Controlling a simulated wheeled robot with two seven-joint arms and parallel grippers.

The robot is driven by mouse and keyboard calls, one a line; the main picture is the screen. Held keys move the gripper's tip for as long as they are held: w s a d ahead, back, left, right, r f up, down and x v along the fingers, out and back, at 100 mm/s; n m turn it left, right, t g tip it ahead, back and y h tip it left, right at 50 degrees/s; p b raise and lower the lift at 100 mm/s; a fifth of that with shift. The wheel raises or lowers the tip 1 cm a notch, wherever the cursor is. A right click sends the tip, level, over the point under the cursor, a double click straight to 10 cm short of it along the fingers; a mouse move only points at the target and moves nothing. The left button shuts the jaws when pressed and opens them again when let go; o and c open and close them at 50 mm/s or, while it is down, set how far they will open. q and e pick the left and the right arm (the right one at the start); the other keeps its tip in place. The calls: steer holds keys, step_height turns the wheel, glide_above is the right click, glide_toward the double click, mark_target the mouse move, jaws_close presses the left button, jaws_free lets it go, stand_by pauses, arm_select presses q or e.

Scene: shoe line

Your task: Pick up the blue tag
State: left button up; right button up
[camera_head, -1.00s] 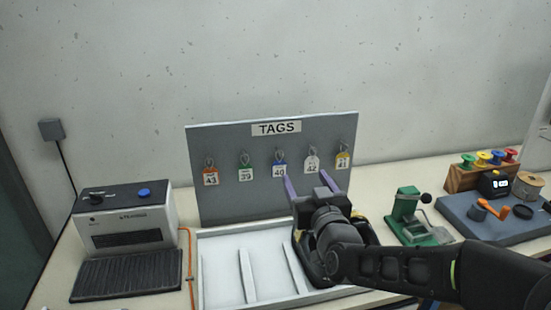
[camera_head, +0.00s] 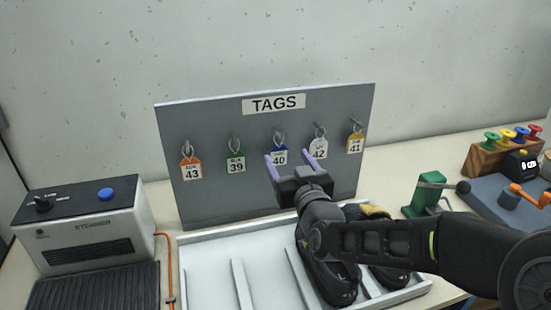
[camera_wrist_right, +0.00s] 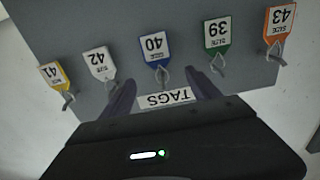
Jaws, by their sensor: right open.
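The blue tag (camera_head: 280,157), marked 40, hangs by a ring from a hook on the grey TAGS board (camera_head: 215,115). In the right wrist view the blue tag (camera_wrist_right: 155,47) appears upside down, between and beyond the fingertips. My right gripper (camera_head: 291,156) is open and empty in front of the board, with its purple fingers on either side of the tag in the picture. In the right wrist view the gripper (camera_wrist_right: 158,85) shows nothing between its fingers. I cannot tell the exact gap to the tag. My left gripper is not in view.
Orange (camera_head: 191,168), green (camera_head: 236,163), white (camera_head: 319,150) and yellow (camera_head: 355,144) tags hang beside it. A white divided tray (camera_head: 210,279) lies below, with dark shoes (camera_head: 335,287) under my arm. A grey machine (camera_head: 85,228) stands left; a green press (camera_head: 427,194) stands right.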

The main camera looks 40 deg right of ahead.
mark_target(279, 149)
steer(key=shift+f, duration=0.1)
steer(key=shift+p+x, duration=0.35)
steer(key=shift+x, duration=1.05)
